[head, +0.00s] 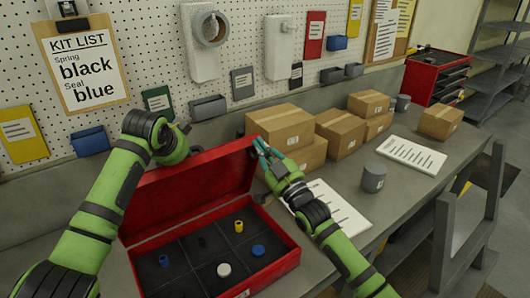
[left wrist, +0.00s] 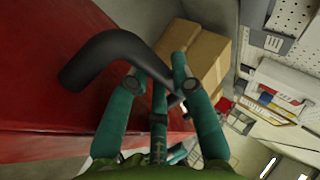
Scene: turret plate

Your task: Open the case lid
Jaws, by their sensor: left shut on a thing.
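The red case (head: 285,263) stands on the bench with its lid (head: 195,187) raised at the back, inner face showing. Its dark compartments hold small parts: a blue cylinder (head: 163,260), a black part (head: 202,242), a yellow cylinder (head: 239,226), a white disc (head: 224,269) and a blue disc (head: 258,250). My left arm reaches over the lid's left top; its fingers are mostly hidden there in the head view. In the left wrist view my left gripper (left wrist: 165,95) is shut on the black handle (left wrist: 112,48) beside the red lid. My right gripper (head: 265,150) is at the lid's right edge; its opening is unclear.
Cardboard boxes (head: 282,125) stand behind and right of the case. A white sheet (head: 335,207), a grey cup (head: 373,177) and another sheet (head: 412,154) lie to the right. A pegboard wall with a kit list (head: 83,62) rises behind.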

